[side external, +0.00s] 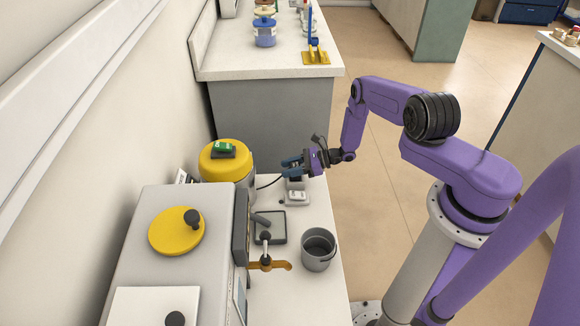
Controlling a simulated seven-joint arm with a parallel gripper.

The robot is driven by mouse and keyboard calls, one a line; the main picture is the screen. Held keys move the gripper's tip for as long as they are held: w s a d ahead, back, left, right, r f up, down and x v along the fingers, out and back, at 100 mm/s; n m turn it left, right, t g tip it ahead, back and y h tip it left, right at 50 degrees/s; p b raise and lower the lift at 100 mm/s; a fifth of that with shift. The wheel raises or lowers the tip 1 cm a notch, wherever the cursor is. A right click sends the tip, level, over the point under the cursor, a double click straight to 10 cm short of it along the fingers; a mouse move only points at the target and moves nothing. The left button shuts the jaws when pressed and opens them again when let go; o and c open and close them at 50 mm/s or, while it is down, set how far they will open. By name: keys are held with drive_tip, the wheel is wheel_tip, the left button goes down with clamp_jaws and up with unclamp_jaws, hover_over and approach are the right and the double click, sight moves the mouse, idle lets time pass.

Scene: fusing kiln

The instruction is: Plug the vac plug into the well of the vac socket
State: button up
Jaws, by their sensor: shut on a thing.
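My gripper (288,164) is above the counter beside the yellow-topped drum, its fingers pointing left in the side external view. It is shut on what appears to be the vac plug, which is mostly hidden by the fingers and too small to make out. A thin black cable (267,186) runs from near the drum up to the gripper. A small pale grey and white block, which looks like the vac socket (298,196), stands on the counter just below the gripper. The gripper appears above this block and apart from it. The well cannot be made out.
The yellow-topped drum (238,173) stands left of the gripper with a green item on its lid. A grey kiln (185,225) fills the left. A dark-rimmed tray (279,229) and grey bucket (318,252) stand in front. Counter right of the socket is narrow but clear.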

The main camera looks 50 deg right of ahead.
drive_tip(key=shift+f, duration=0.8)
drive_tip(key=o, duration=1.2)
drive_tip(key=shift+c, duration=0.2)
drive_tip(key=v, duration=1.7)
drive_tip(key=shift+s+d+r, duration=0.1)
drive_tip(key=shift+s+r, duration=0.05)
